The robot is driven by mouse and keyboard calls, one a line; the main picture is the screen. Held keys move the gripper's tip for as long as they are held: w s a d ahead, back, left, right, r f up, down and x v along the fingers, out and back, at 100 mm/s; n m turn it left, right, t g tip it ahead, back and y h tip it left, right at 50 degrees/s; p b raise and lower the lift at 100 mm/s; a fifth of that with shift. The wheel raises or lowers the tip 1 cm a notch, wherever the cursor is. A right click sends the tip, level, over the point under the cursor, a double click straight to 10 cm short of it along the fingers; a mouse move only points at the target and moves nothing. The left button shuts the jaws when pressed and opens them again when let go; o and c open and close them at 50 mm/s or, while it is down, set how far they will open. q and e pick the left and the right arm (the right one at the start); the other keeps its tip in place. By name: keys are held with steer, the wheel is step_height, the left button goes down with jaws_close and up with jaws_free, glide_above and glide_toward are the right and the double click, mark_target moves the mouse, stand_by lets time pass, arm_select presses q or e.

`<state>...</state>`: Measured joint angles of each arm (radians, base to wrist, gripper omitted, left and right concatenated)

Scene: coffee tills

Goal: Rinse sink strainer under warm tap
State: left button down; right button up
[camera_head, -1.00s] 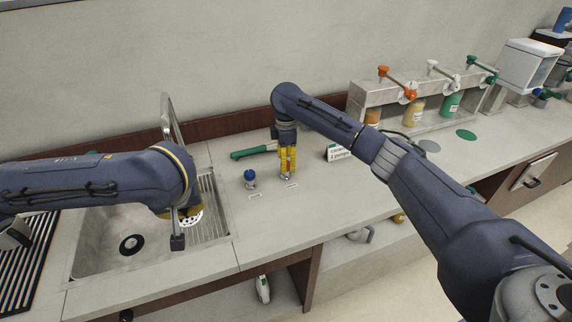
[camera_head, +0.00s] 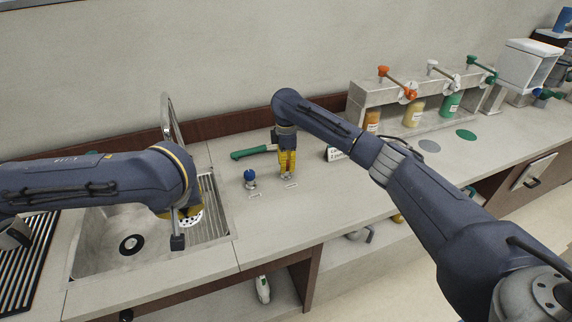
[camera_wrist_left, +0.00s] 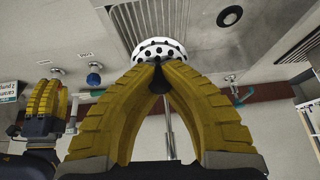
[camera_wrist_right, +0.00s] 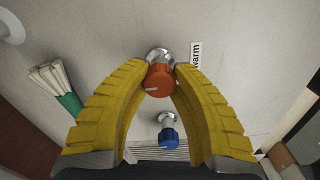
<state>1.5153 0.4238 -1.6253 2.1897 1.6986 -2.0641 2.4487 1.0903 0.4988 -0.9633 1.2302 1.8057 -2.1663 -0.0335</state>
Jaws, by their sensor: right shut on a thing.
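The white strainer with dark holes (camera_wrist_left: 160,48) is in my left gripper (camera_wrist_left: 159,70), whose yellow fingers close on its dark middle stem. In the head view the strainer (camera_head: 191,219) shows partly below my left wrist, over the sink (camera_head: 105,250), close to the tap's hanging end (camera_head: 177,242). No running water is visible. My right gripper (camera_head: 287,176) is upright on the counter, its fingers shut around the orange-red warm knob (camera_wrist_right: 160,80). A "warm" label (camera_wrist_right: 196,53) lies beside that knob. The blue knob (camera_head: 250,176) stands free to its left.
The chrome tap (camera_head: 170,117) arches behind my left arm. A green-handled brush (camera_head: 252,152) lies behind the knobs. A small sign (camera_head: 336,154) stands right of my right gripper. A dispenser rack (camera_head: 398,115) with bottles is further right. The front counter is clear.

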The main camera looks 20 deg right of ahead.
jaws_close()
steer(key=o, duration=1)
jaws_free()
steer(key=shift+c, duration=0.2)
step_height(320, 180, up, 12)
